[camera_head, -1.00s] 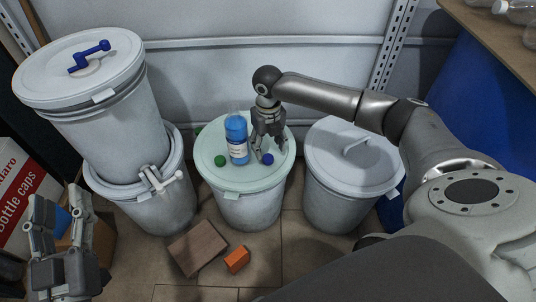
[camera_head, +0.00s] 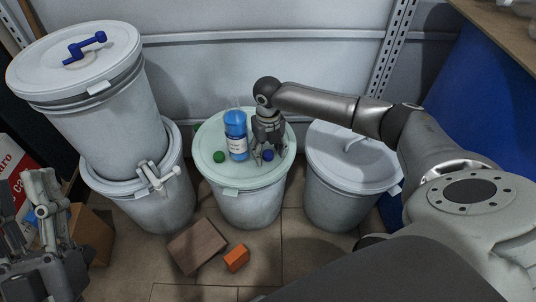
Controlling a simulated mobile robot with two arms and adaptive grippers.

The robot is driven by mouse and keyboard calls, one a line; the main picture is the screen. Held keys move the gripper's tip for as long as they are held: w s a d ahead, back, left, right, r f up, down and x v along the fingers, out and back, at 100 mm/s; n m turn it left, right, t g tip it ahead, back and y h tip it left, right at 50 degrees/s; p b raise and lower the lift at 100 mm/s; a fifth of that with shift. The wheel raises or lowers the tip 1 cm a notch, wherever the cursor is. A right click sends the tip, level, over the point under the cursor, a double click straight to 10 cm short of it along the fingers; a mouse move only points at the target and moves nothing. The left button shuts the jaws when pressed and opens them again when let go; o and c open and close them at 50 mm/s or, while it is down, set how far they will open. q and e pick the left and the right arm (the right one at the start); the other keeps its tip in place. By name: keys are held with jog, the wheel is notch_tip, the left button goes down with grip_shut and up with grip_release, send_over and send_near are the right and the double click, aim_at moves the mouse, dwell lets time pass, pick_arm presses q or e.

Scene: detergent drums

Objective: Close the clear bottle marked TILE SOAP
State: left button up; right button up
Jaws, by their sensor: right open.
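A clear bottle (camera_head: 236,125) with blue liquid and a white label stands upright on the pale lid of the middle drum (camera_head: 252,208). The label is too small to read, and no cap shows on its clear neck. A green cap (camera_head: 219,157) lies left of the bottle and a blue cap (camera_head: 268,155) lies to its right. My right gripper (camera_head: 267,158) points down beside the bottle, open, with its fingertips around the blue cap. Whether they touch it I cannot tell. My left gripper (camera_head: 26,190) is at the lower left, its fingers apart and empty.
Two stacked drums (camera_head: 95,105) stand at the left, the upper one with a blue crank (camera_head: 88,50) on its lid. A lidded drum (camera_head: 345,175) stands at the right. A brown block (camera_head: 197,246) and an orange block (camera_head: 236,258) lie on the floor in front.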

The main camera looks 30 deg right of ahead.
aim_at(268, 154)
jog(key=c, duration=0.8)
jog(key=shift+o, duration=0.2)
pick_arm(q)
jog(key=shift+w, duration=0.15)
pick_arm(e)
jog(key=shift+r, duration=0.1)
jog(key=shift+r, duration=0.15)
notch_tip(268, 154, up, 3)
jog(key=shift+s+p, duration=0.1)
jog(key=shift+p, duration=1)
pick_arm(q)
notch_tip(268, 154, down, 17)
jog(key=w+a+g+y+p, duration=0.2)
jog(key=w+g+y, duration=0.15)
jog(key=g, duration=0.75)
jog(key=s+a+f+g+y+p, duration=0.1)
jog(key=s+a+f+g+p, duration=0.1)
jog(key=s+f+g, duration=0.3)
jog(key=s+a+f+n+g+y+p, duration=0.1)
jog(key=s+f+g, duration=0.4)
jog(key=s, duration=0.6)
jog(key=shift+s+a+f+g+y+p, duration=0.25)
jog(key=shift+a+f+g+y+p, duration=0.25)
jog(key=shift+a, duration=0.7)
pick_arm(e)
jog(key=s+a+r, duration=0.8)
jog(key=s+r, duration=0.1)
jog(key=s, duration=0.2)
jog(key=shift+s+r, duration=0.2)
jog(key=shift+r, duration=0.05)
